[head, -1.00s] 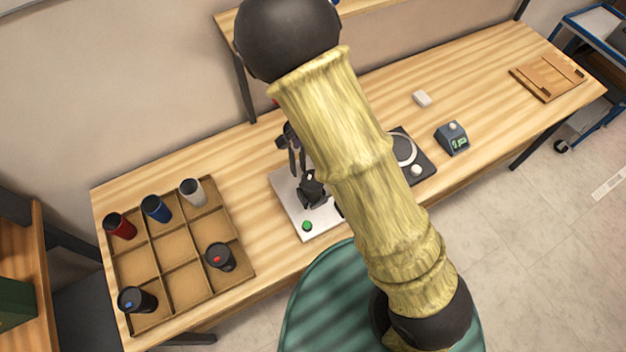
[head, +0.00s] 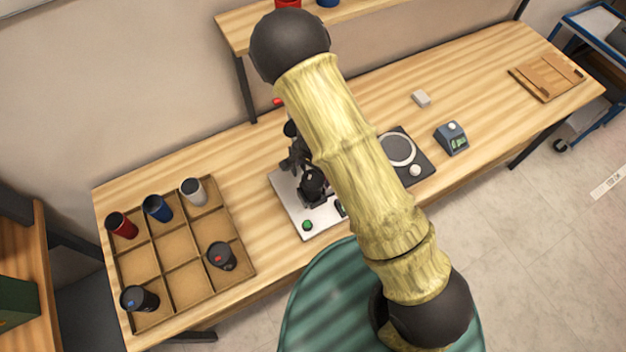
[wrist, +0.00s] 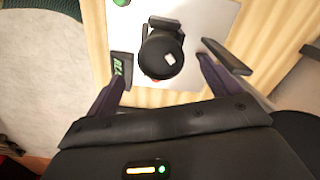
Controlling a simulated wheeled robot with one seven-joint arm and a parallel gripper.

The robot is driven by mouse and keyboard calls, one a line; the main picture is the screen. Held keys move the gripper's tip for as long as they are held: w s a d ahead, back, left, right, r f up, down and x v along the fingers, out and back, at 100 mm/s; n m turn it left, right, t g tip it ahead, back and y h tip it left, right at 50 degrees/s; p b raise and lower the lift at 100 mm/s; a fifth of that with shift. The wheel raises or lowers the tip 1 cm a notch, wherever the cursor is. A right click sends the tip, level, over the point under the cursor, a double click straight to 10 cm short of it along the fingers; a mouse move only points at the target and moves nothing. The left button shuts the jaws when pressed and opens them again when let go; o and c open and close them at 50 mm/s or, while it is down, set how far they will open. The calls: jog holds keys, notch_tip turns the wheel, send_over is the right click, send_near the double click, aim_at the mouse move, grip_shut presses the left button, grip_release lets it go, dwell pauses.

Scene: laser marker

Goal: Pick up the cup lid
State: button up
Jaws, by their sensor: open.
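A dark round lidded item (wrist: 160,58), which seems to be the cup with its lid, stands on the white plate (wrist: 205,18) of a device in the wrist view. A small pale square mark shows on its top. I cannot clearly tell lid from cup body. In the head view the dark item (head: 313,184) sits on the same white plate, close under my arm. My gripper (wrist: 168,68) is open and empty, with one finger on either side of the item as seen from above. In the head view my gripper is dark and partly hidden by my arm.
A compartment tray (head: 187,267) with several cups is at left. A scale (head: 415,160), a blue device (head: 452,138) and a wooden board (head: 547,77) lie to the right.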

aim_at(313, 181)
jog(key=shift+f+p, duration=0.55)
jog(key=shift+f, duration=1.8)
jog(key=c, duration=1.1)
